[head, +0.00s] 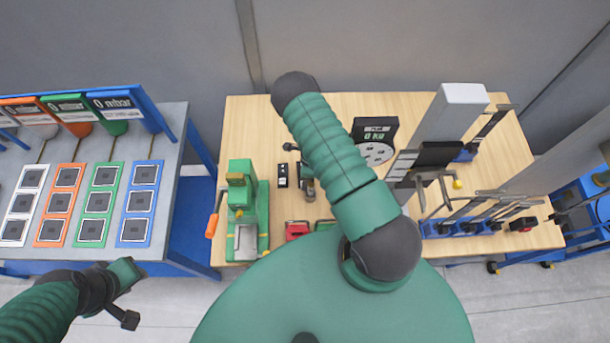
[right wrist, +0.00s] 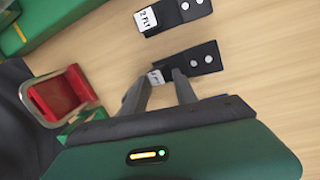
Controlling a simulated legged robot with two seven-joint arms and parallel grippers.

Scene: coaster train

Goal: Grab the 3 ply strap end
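A black strap end (right wrist: 203,60) with white dots and a white label lies on the wooden table in the right wrist view. Its label is partly covered by a finger, so its ply number cannot be read. My right gripper (right wrist: 165,76) is open, with its fingertips apart over the label end of this strap end. In the head view the right gripper (head: 307,182) is partly hidden by my arm. A similar strap end (right wrist: 172,14) labelled 2 PLY lies beside it and also shows in the head view (head: 282,175). My left gripper (head: 122,290) is away at the lower left, its fingers unclear.
A red part with a metal frame (right wrist: 62,94) sits close left of the right gripper. A green machine (head: 242,212) with an orange handle stands left on the wooden table (head: 240,120). Blue-based tools (head: 470,226) stand at right. A grey table (head: 177,120) with coloured panels is at left.

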